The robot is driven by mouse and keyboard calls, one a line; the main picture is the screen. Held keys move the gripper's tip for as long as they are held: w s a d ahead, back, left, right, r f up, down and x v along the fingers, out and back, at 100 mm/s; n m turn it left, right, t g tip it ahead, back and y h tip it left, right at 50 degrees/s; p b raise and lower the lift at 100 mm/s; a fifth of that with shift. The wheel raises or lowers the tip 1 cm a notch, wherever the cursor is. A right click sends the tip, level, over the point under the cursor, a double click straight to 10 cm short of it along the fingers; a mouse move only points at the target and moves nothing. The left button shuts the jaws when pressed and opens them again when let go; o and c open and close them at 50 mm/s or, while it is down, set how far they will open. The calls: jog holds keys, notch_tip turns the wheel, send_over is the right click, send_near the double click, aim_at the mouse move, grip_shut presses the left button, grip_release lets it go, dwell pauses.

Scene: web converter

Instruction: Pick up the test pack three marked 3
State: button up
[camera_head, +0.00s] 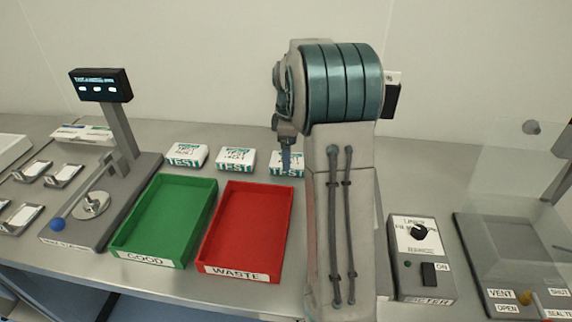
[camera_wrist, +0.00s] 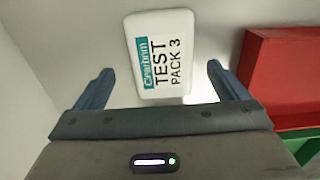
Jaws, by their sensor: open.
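Test pack three is a white pack with a teal band, reading "TEST PACK 3" in the wrist view (camera_wrist: 163,58). It lies on the bench behind the red tray, partly hidden by my gripper in the head view (camera_head: 276,168). My gripper (camera_wrist: 155,82) is open, its two blue fingers one on each side of the pack in the picture. The pack shows beyond the fingers' ends, with gaps on both sides, and the gripper does not hold it. In the head view my gripper (camera_head: 286,160) points down over the pack.
Two similar test packs (camera_head: 187,155) (camera_head: 236,159) lie in the row to the left. The green GOOD tray (camera_head: 148,260) and red WASTE tray (camera_head: 243,273) stand in front. A tester with a display (camera_head: 101,85) is at left, a control box (camera_head: 421,262) at right.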

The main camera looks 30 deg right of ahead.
jog(key=shift+s+f, duration=0.1)
jog(key=shift+f, duration=1.9)
jog(key=c, duration=1.2)
jog(key=shift+o, duration=0.2)
jog(key=shift+r, duration=0.2)
